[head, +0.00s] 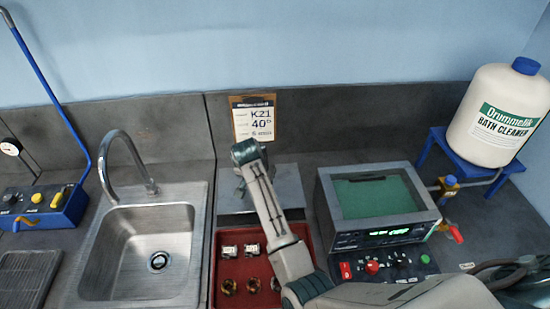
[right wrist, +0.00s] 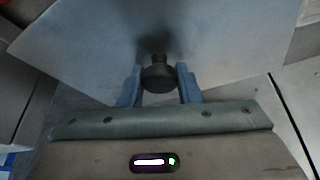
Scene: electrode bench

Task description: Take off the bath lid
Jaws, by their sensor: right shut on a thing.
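The bath (head: 375,196) stands on the bench at the right of the head view. Its top is uncovered and green liquid shows inside. The bath lid (head: 288,188) is a flat grey metal plate to the left of the bath, behind the red tray. In the right wrist view the lid (right wrist: 225,45) spreads beyond the fingers, with a dark round knob (right wrist: 158,76) on it. My right gripper (right wrist: 159,84) is shut on this knob. I cannot tell whether the lid rests on the bench or hangs just above it. My left gripper is not in view.
A red tray (head: 229,268) with several small metal parts lies in front of the lid. A sink (head: 140,245) with a tall tap is at left. A K21 card (head: 253,118) leans on the back wall. A cleaner bottle (head: 500,112) on a blue stand is at right.

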